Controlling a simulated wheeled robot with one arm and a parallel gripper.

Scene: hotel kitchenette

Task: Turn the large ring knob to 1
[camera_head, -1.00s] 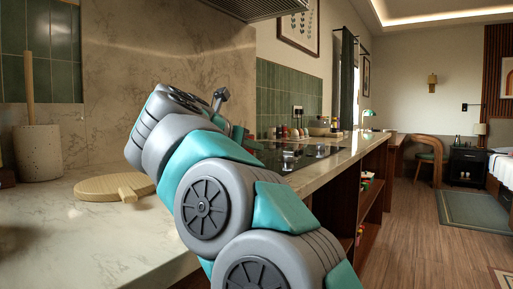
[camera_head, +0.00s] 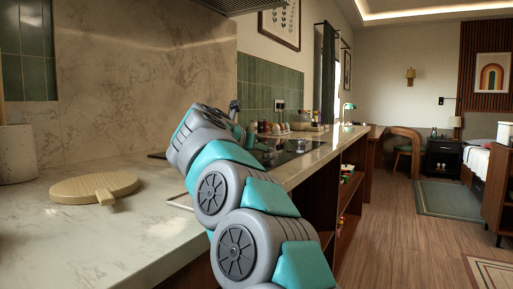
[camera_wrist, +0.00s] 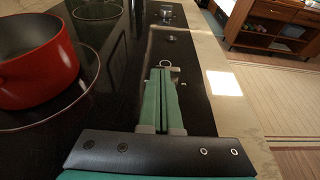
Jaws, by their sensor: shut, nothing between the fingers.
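In the wrist view my gripper (camera_wrist: 161,73) has its two teal fingers together, empty, above the dark control strip (camera_wrist: 190,100) along the cooktop's edge. A pale ring shape (camera_wrist: 166,64) shows just beyond the fingertips, partly covered by them; I cannot tell if it is the large ring knob or its marking. A small round knob (camera_wrist: 171,38) and a larger metallic knob (camera_wrist: 166,13) are farther along the strip. No number is readable. In the head view the cooktop (camera_head: 292,152) is partly behind my arm, which hides the gripper.
A red pot (camera_wrist: 35,60) stands on the cooktop left of my gripper. A round wooden board (camera_head: 82,187) and a pale holder (camera_head: 17,153) are on the marble counter (camera_head: 110,235). Open wooden floor (camera_head: 395,235) lies to the right.

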